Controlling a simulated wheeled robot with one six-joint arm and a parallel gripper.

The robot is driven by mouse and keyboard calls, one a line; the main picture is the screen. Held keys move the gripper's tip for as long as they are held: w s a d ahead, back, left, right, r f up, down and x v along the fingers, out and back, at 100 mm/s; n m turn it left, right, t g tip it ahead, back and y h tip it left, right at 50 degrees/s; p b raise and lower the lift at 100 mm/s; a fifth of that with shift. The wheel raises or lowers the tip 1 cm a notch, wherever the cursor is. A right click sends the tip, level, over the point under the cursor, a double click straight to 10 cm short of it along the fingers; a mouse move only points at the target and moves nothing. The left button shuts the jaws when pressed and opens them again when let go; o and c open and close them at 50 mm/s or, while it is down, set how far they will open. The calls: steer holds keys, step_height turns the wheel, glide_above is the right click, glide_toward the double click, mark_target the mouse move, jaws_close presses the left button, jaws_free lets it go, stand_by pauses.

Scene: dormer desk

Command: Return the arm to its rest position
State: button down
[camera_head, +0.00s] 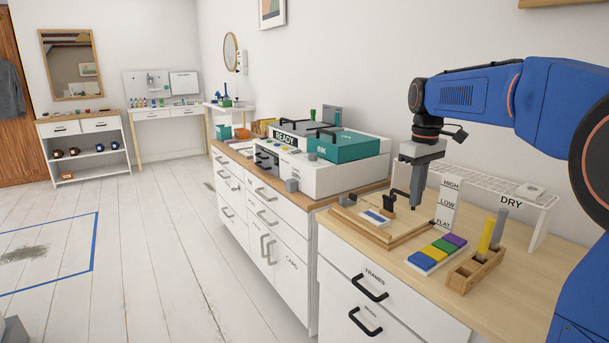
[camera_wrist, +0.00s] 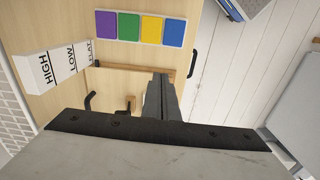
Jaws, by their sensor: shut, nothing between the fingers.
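My gripper (camera_head: 415,205) hangs from my blue arm (camera_head: 475,92), pointing down over the desk in the head view. Its fingers are together with nothing between them. They are above the right part of a wooden frame board (camera_head: 375,228), close to a black handle or clamp on it. In the wrist view the shut fingers (camera_wrist: 163,95) show at the middle, with the board's wooden edge (camera_wrist: 125,72) behind them. I cannot tell whether the fingertips touch anything.
A four-colour block strip (camera_head: 437,254) and a wooden holder (camera_head: 473,271) with upright sticks stand at the front right. A HIGH/LOW/FLAT block (camera_head: 447,204) and a white DRY rack (camera_head: 490,186) stand behind. A white machine with a teal INK lid (camera_head: 345,147) is left.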

steer(key=s+f+m+t, duration=0.2)
steer(key=s+f+m, duration=0.15)
steer(key=s, duration=1.45)
steer(key=s+f+m+t, duration=0.2)
steer(key=s+f+m, duration=0.1)
steer(key=s+f, duration=0.9)
steer(key=s, duration=0.4)
steer(key=shift+a+f+t, duration=0.2)
steer(key=shift+t, duration=0.1)
